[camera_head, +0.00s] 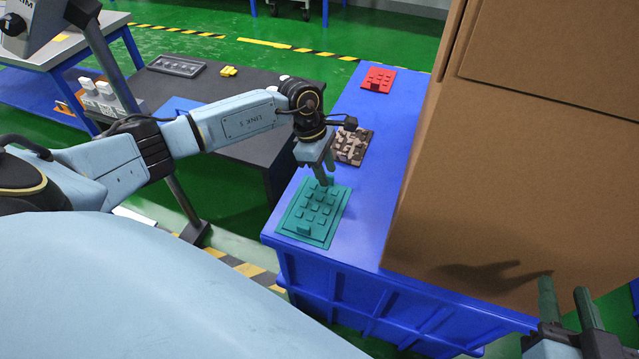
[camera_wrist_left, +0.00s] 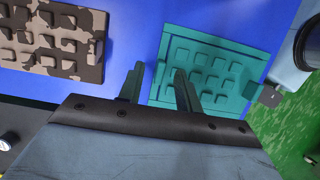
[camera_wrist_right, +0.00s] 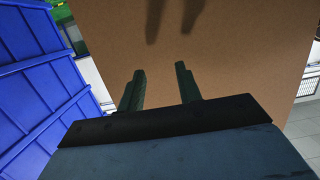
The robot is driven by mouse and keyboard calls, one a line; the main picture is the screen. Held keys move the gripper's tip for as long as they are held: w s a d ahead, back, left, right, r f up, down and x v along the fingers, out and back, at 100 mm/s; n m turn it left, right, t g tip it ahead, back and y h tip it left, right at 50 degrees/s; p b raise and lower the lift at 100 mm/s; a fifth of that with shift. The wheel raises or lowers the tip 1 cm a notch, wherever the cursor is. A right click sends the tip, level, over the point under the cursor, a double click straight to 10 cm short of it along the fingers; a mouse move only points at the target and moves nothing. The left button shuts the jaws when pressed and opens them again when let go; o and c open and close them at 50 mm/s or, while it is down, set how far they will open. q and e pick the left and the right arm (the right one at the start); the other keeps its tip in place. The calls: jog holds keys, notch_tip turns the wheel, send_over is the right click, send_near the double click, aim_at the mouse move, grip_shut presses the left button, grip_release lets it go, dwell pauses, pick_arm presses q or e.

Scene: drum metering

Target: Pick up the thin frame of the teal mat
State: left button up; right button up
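The teal mat (camera_head: 313,209) lies flat on the blue surface, near its front left corner. It has rows of raised blocks and a thin flat frame around them. It also shows in the left wrist view (camera_wrist_left: 215,65). My left gripper (camera_head: 327,180) is above the mat's far edge, fingers pointing down. In the left wrist view its two fingers (camera_wrist_left: 160,82) stand apart with nothing between them. Whether they touch the mat I cannot tell. My right gripper (camera_head: 568,300) is at the lower right, fingers apart and empty, facing the cardboard box (camera_wrist_right: 215,60).
A camouflage mat (camera_head: 352,146) lies just beyond the teal one, and a red mat (camera_head: 377,80) farther back. A large cardboard box (camera_head: 520,150) fills the right side. A dark table (camera_head: 225,100) stands to the left. Blue surface between the mats is bare.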

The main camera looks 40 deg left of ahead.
pick_arm(q)
jog(key=shift+d+f, duration=0.1)
jog(key=shift+f, duration=0.15)
grip_shut()
pick_arm(e)
jog(key=shift+w+a+r+t, duration=0.1)
jog(key=shift+r+t, duration=0.2)
jog(key=shift+r, duration=0.15)
pick_arm(q)
jog(key=shift+r, duration=0.15)
